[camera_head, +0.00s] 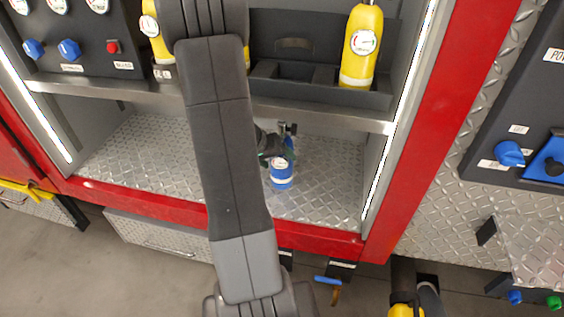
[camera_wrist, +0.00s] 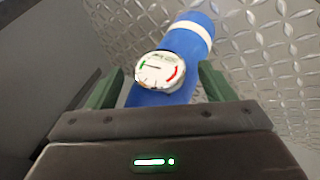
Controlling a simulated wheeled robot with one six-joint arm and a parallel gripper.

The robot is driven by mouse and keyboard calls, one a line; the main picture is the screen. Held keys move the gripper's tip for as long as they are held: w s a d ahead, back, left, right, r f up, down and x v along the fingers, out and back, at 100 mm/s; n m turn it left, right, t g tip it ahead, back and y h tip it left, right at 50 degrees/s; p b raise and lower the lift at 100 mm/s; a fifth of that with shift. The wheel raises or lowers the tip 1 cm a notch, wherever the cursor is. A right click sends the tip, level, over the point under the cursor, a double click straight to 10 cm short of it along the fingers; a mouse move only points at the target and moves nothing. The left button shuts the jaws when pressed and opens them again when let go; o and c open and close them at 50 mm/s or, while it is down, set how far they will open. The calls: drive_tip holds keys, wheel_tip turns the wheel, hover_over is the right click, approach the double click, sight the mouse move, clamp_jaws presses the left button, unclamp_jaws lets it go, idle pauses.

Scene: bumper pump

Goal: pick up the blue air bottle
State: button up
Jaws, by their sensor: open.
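The blue air bottle (camera_head: 281,174) stands on the diamond-plate floor of the lower compartment, partly hidden behind my gripper in the head view. In the wrist view the blue bottle (camera_wrist: 190,62) has a white band and a round white gauge (camera_wrist: 159,72) with a green and red scale. My gripper (camera_wrist: 160,88) is open, with one green finger on each side of the bottle. I cannot tell whether either finger touches it. The lower part of the bottle in the wrist view is hidden behind the gripper body. My gripper (camera_head: 274,146) is small and dark in the head view.
A yellow bottle (camera_head: 361,48) with a gauge stands in the rack on the shelf (camera_head: 330,114) above; another (camera_head: 153,40) is partly behind my arm. Red frame posts (camera_head: 440,120) and a red sill (camera_head: 130,198) edge the compartment. The plate floor (camera_head: 150,150) left of the bottle is clear.

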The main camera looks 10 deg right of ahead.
clamp_jaws()
drive_tip(key=shift+w+r, duration=0.15)
idle(0.4)
